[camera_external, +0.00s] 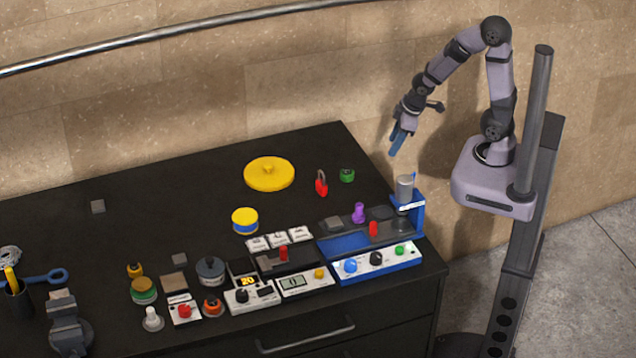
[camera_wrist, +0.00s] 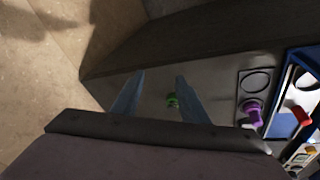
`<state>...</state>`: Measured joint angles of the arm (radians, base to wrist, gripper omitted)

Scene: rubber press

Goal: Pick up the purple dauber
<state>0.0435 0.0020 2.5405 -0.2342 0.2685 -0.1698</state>
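The purple dauber (camera_external: 358,213) stands upright on the blue press station (camera_external: 345,244), near its back edge. In the wrist view the purple dauber (camera_wrist: 254,112) shows at the right, beside a round outlined spot. My gripper (camera_external: 396,146) hangs in the air above and behind the table's back right corner, well away from the dauber. In the wrist view my gripper (camera_wrist: 157,90) has its two blue fingers apart with nothing held between them. A small green object shows beyond them, lower down.
On the press station, a grey cylinder (camera_external: 405,187) stands at the right and a red handle (camera_external: 373,229) sits beside the dauber. The table's left back area is mostly clear.

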